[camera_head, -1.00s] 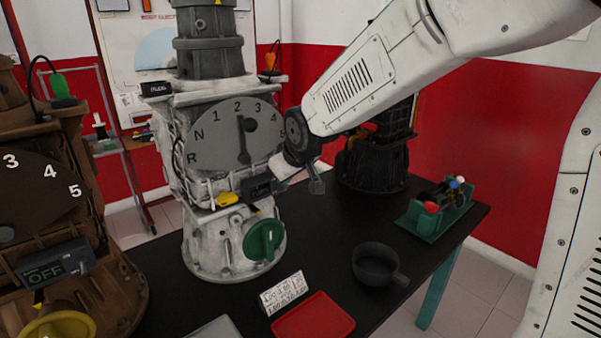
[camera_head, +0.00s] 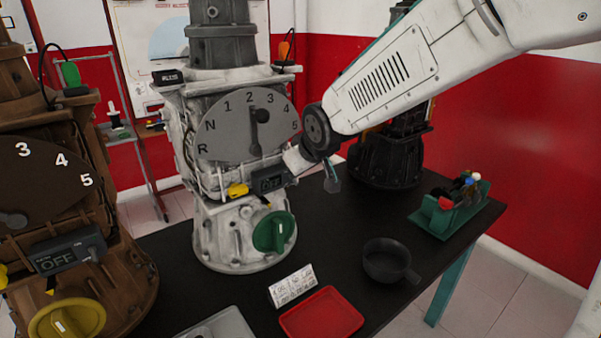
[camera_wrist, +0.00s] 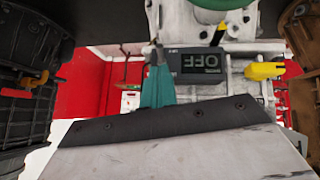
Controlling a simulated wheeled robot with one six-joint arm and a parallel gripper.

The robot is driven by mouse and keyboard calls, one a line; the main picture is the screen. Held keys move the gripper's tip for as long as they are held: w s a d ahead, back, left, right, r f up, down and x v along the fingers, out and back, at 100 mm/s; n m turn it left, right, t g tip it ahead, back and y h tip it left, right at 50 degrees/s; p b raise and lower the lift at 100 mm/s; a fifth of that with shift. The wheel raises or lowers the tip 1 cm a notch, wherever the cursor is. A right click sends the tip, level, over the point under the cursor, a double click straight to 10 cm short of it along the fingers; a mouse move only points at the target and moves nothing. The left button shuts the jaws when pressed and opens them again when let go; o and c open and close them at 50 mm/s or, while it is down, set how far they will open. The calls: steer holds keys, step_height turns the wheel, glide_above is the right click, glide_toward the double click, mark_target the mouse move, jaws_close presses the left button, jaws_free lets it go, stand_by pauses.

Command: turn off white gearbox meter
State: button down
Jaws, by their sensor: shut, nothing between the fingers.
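The white gearbox (camera_head: 240,240) stands on the black table. Its meter (camera_head: 268,181) is a dark box on the front, below the grey gear dial (camera_head: 232,132). In the wrist view the meter (camera_wrist: 197,66) appears upside down and its screen reads OFF. A small dark knob (camera_wrist: 218,34) shows on its edge. My gripper (camera_wrist: 157,75) has its teal fingers together and empty, beside the meter's left edge in the wrist view. In the head view my gripper (camera_head: 332,182) is right of the meter, partly behind my wrist. I cannot tell whether it touches the meter.
A yellow connector (camera_head: 238,190) and a green knob (camera_head: 273,232) are close to the meter. A brown gearbox (camera_head: 110,290) with its own meter (camera_head: 66,255) stands left, a black unit (camera_head: 385,160) behind right. A red tray (camera_head: 322,312) and black pan (camera_head: 388,262) lie in front.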

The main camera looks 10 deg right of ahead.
steer(key=shift+r, duration=0.1)
steer(key=s+f+v, duration=0.2)
steer(key=v, duration=1)
steer(key=shift+s+d+r, duration=0.25)
steer(key=shift+d+r, duration=0.1)
steer(key=shift+d, duration=0.05)
steer(key=s+d+f+m+g, duration=0.1)
steer(key=s+d, duration=0.3)
steer(key=s, duration=0.4)
steer(key=s+d+f+m+g+h, duration=0.1)
steer(key=s+d+f+m+g, duration=0.1)
steer(key=s+d, duration=0.3)
steer(key=s+d+f+m+g+h, duration=0.1)
steer(key=s+d+f+m+g, duration=0.1)
steer(key=s, duration=1)
steer(key=d+m+g, duration=0.1)
steer(key=d, duration=0.1)
steer(key=shift+s+d+g, duration=0.15)
steer(key=shift+d+g, duration=0.25)
